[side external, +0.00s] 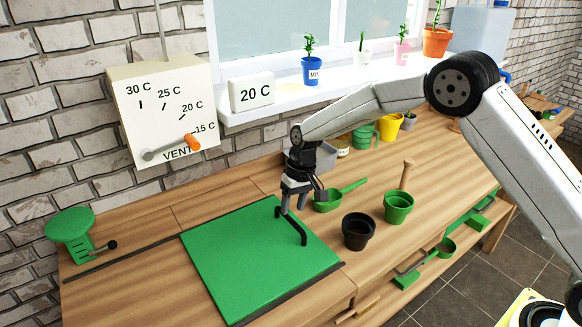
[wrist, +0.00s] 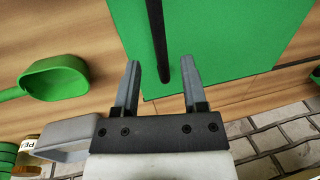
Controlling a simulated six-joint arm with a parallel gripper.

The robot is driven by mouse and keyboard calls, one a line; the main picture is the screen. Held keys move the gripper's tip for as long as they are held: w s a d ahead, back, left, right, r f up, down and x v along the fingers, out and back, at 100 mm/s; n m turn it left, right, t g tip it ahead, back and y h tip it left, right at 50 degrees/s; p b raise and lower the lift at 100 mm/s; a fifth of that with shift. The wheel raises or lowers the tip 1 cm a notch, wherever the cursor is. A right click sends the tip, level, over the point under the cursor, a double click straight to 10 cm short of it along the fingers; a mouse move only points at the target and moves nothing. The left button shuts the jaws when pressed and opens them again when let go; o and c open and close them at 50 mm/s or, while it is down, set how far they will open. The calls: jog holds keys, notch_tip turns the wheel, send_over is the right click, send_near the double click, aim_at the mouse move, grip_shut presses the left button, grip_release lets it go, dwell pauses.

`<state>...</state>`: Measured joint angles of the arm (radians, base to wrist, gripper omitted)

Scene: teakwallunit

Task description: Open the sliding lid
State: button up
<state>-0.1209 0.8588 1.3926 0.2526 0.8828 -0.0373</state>
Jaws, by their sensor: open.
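The sliding lid is a flat green panel (side external: 245,262) with dark edges, lying on the wooden bench in the side view. A black bar handle (side external: 303,232) stands on its right part. My gripper (side external: 300,200) is just above the handle's far end in the side view. In the wrist view my gripper (wrist: 148,72) is open, and the black handle (wrist: 157,35) runs between its two grey fingers without visible contact on both sides. The green lid (wrist: 220,50) also shows there. How deep the fingers reach around the handle is hard to tell.
A green scoop (side external: 330,202), a black pot (side external: 358,232) and a green pot (side external: 398,208) stand right of the lid. A vent box (side external: 160,100) with an orange-tipped lever hangs on the wall. A dark rail (side external: 130,262) runs left of the lid, where the bench is mostly clear.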

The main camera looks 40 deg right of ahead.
jog(key=shift+a+f, duration=0.15)
jog(key=shift+f, duration=0.6)
jog(key=shift+a+f, duration=0.15)
jog(key=shift+f, duration=0.55)
grip_shut()
dwell(0.4)
